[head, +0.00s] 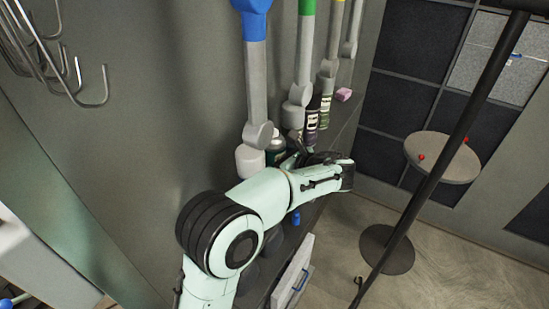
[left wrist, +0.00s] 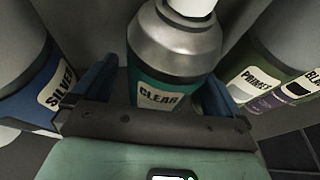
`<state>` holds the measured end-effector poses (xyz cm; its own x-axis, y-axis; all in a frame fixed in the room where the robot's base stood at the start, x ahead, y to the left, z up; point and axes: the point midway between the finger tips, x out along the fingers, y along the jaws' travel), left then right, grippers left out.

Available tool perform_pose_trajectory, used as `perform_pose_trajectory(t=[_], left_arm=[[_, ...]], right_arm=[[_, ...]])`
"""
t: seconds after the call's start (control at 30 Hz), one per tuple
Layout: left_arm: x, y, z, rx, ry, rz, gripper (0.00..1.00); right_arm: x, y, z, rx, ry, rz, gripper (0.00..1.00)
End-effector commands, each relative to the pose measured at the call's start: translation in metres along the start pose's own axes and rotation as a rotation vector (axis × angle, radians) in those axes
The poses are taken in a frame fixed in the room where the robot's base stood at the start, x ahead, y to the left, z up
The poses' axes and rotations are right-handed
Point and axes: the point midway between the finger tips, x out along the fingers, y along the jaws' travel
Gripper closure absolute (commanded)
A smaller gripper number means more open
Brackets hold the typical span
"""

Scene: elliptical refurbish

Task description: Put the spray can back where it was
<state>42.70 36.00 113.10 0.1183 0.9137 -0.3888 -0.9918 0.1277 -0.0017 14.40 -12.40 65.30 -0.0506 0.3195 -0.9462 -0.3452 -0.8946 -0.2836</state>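A spray can labelled CLEAR (left wrist: 180,62), with a silver shoulder, dark green body and white top, stands upright between the two fingers of my left gripper (left wrist: 160,88). A narrow gap shows beside the left finger; contact at the right finger cannot be told. The fingers look spread around the can, and its base is hidden by the gripper. In the head view a green can (head: 277,150) stands by the wall just behind my left gripper (head: 300,145), whose fingers are mostly hidden there. My right gripper is not in view.
A SILVER can (left wrist: 30,75) stands left of the fingers; PRIMER (left wrist: 255,78) and BLACK (left wrist: 303,85) cans stand close on the right. Grey pipes (head: 256,90) rise along the wall above. A pink block (head: 343,94) lies farther along the shelf.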

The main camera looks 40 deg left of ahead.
Motion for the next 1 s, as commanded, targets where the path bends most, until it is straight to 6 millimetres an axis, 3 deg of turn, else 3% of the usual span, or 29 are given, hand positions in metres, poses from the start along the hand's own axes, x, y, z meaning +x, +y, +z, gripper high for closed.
perform_pose_trajectory(t=[0.23,0.7,1.0], left_arm=[[-0.009,-0.001,0.004,-0.001,0.0,-0.003,0.01],[-0.102,-0.001,0.004,0.0,0.0,-0.003,0.01],[-0.122,0.0,0.003,0.0,0.0,0.0,0.01]], right_arm=[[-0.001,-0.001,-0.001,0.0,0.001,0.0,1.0],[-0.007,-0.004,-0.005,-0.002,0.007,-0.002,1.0],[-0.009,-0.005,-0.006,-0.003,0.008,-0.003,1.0]])
